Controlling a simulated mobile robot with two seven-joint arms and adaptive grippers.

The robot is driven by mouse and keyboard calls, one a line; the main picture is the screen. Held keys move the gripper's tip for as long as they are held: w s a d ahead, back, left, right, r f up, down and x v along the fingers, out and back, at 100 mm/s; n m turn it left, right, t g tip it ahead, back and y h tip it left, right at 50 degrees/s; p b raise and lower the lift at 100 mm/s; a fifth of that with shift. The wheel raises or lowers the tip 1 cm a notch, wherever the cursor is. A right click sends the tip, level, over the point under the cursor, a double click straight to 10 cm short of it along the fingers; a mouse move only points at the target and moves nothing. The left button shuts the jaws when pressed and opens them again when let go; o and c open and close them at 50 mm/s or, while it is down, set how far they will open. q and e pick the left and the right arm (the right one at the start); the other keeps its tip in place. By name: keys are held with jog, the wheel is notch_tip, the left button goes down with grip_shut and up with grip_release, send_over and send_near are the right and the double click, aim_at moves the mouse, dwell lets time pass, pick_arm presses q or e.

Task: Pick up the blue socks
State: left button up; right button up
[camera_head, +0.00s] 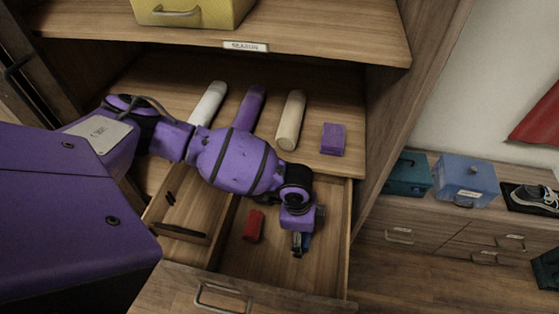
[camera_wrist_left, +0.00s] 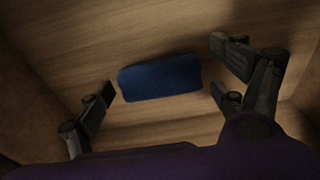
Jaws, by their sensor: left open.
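The blue socks (camera_wrist_left: 160,78) appear as a dark blue rounded bundle on the wooden drawer floor in the left wrist view. They lie between the spread fingers of my left gripper (camera_wrist_left: 161,79). The finger on the left is very close to the bundle's left end; I cannot tell whether it touches. In the head view, my left gripper (camera_head: 300,242) points down into the right compartment of the open drawer (camera_head: 281,287). A bit of blue (camera_head: 307,240) shows beside its fingers, with the rest hidden behind the gripper. My right gripper is not in view.
A red bundle (camera_head: 253,225) lies left of my gripper in the same compartment. Drawer walls and a divider (camera_head: 224,232) enclose the space. Several rolled items and a purple block (camera_head: 333,139) rest on the shelf above. A low cabinet with boxes stands at the right.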

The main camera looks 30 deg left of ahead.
pick_arm(q)
jog(key=shift+w+d+f, duration=0.1)
jog(key=c, duration=1.1)
jog(key=shift+o, duration=0.2)
notch_tip(320, 180, up, 10)
jog(key=shift+r+p, duration=0.1)
jog(key=shift+p, duration=0.3)
